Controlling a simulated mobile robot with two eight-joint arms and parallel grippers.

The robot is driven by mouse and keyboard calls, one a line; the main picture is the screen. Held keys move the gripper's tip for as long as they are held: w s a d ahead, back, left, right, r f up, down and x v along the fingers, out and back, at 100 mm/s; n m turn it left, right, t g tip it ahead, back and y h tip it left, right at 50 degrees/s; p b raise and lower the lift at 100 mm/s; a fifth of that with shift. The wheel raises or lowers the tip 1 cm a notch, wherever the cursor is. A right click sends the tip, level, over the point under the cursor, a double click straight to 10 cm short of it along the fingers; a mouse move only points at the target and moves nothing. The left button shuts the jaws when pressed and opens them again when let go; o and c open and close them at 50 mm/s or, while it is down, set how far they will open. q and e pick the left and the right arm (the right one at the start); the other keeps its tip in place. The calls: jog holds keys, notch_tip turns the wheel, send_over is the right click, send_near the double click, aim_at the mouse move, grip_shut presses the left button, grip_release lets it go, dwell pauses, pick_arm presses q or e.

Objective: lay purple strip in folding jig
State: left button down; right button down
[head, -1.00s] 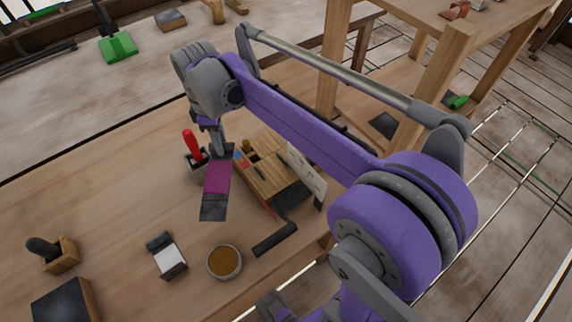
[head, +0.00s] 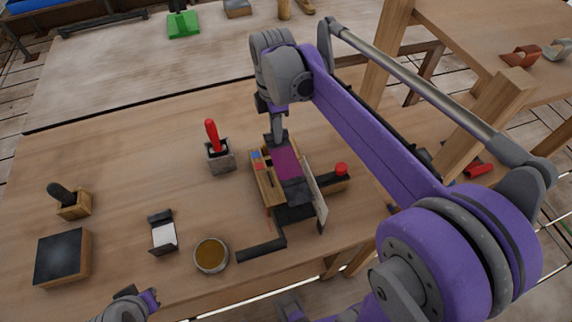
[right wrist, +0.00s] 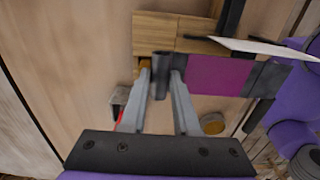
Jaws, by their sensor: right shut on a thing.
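The purple strip (head: 286,165) has dark grey ends and lies over the wooden folding jig (head: 267,190) in the head view. My right gripper (head: 278,136) is shut on the strip's far dark end. In the right wrist view the fingers (right wrist: 163,76) pinch that end, and the purple middle (right wrist: 220,75) extends to the right, alongside the jig's wood (right wrist: 165,32). Whether the strip touches the jig bed cannot be told. A pale upright plate (head: 314,195) stands on the jig's right side. Part of my left gripper (head: 132,300) shows at the bottom edge; its jaws are unclear.
A black crank handle (head: 262,249) projects at the jig's front, and a red knob (head: 341,169) is at its right. A red-handled tool in a holder (head: 220,155) stands left of the jig. A round tin (head: 210,254) and small white-topped block (head: 164,236) are nearer.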

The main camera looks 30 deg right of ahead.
aim_at(276, 149)
pick_arm(q)
jog(key=shift+f, duration=0.4)
pick_arm(e)
notch_tip(276, 149, down, 8)
jog(key=shift+r, duration=0.1)
pick_arm(q)
jog(key=shift+s+f+b, duration=0.1)
jog(key=shift+b, duration=0.25)
pick_arm(e)
jog(key=c, duration=0.7)
grip_release()
jog(key=shift+f, duration=0.25)
jog(key=shift+o, duration=0.2)
jog(key=shift+r, duration=0.25)
pick_arm(q)
jog(key=shift+r+p, duration=0.65)
jog(key=shift+r, duration=0.1)
pick_arm(e)
notch_tip(276, 149, up, 12)
jog(key=shift+f, duration=0.1)
